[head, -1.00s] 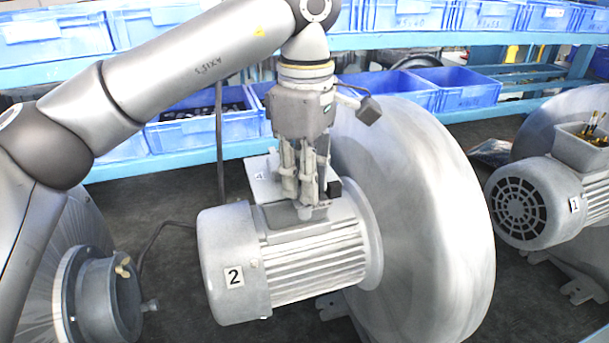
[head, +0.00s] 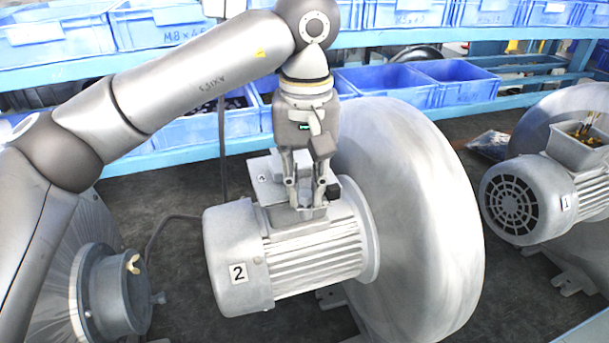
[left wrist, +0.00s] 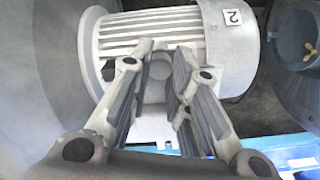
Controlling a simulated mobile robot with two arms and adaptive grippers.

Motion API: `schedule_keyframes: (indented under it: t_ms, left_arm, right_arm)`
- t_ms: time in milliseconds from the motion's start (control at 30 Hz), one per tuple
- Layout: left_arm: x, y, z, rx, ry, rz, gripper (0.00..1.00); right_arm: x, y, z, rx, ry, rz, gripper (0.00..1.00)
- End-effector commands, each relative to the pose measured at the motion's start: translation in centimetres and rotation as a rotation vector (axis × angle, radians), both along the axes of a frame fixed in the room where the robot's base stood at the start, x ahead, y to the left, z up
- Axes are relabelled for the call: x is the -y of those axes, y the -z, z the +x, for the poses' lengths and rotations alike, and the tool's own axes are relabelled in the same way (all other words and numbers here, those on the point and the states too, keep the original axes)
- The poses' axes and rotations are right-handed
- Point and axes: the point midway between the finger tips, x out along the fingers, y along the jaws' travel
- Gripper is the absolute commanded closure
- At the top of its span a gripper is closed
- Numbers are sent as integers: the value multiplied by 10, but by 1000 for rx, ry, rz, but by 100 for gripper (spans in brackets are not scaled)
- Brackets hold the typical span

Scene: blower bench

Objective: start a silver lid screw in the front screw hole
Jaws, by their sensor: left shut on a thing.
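My left gripper (head: 307,203) is upright over the top of the motor marked 2 (head: 305,262) in the head view. Its fingers are shut on a small grey piece (left wrist: 156,88), seen between the pads in the left wrist view; I cannot tell exactly what it is. The fingertips are close above the motor's grey terminal box (head: 285,216); whether the piece touches it is unclear. The front screw hole and any silver screw are not distinguishable. My right gripper is not in view.
A large round blower housing (head: 425,220) stands right of the motor. Another motor, marked 1 (head: 525,200), has an open box with wires at the right. Blue bins (head: 205,125) line the rack behind. A grey flanged part (head: 118,290) is at the lower left.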

Motion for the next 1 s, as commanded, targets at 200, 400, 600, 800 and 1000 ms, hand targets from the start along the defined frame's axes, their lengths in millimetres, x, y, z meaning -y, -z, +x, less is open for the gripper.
schedule_keyframes:
  t_ms: [200,400,600,800,1000]
  left_arm:
    - [1,-1,0,1,252,-3,100]
    - [1,0,0,2,413,-3,76]
    - [1,0,0,2,410,-2,57]
    - [1,0,0,2,409,-3,57]
    - [1,-6,0,3,408,-2,57]
  right_arm:
    - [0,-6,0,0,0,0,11]
    - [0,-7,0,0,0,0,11]
    - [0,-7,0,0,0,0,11]
    - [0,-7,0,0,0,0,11]
    - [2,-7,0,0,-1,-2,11]
